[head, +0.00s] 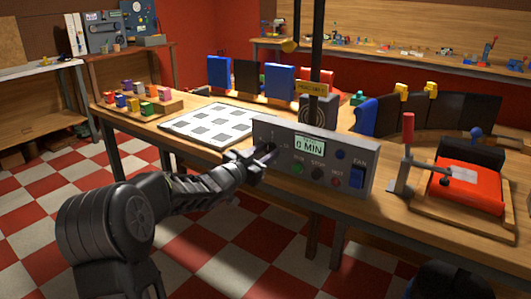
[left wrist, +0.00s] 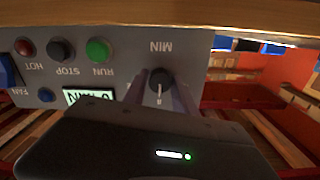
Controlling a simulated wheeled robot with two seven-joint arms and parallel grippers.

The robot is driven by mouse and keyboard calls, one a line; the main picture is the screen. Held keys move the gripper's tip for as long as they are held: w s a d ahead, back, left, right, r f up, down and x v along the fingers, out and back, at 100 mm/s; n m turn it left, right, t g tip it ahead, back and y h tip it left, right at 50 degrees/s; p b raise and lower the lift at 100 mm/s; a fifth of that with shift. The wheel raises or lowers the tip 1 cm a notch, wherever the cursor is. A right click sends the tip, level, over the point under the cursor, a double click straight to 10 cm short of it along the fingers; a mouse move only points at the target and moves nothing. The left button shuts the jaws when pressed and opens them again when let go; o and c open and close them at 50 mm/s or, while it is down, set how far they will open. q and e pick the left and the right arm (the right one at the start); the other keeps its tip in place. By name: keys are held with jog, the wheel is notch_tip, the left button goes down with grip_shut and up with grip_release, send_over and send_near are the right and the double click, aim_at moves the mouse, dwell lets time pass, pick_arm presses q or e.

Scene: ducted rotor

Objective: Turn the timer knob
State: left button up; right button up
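The grey control panel (head: 355,150) stands at the front edge of the wooden table. Its display (head: 309,145) reads 0 MIN. The timer knob (left wrist: 160,79) is a small black dial with a pale pointer line, under the MIN label in the upside-down left wrist view. In the head view my gripper mostly hides it. My left gripper (head: 262,153) is at the panel's left part. In the left wrist view its two fingers (left wrist: 160,97) reach toward the panel on either side of the knob, set apart, with nothing visibly clamped. My right gripper is out of view.
The panel also carries a green RUN button (head: 298,169), a black STOP button (head: 317,173), a red HOT light (head: 337,182) and a blue FAN switch (head: 357,177). A checkered board (head: 190,138) lies behind left.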

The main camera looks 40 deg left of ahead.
pick_arm(q)
jog(key=o, duration=0.4)
jog(key=shift+s, duration=0.1)
jog(key=s, duration=0.7)
jog(key=shift+s+d, duration=0.1)
jog(key=shift+s, duration=0.25)
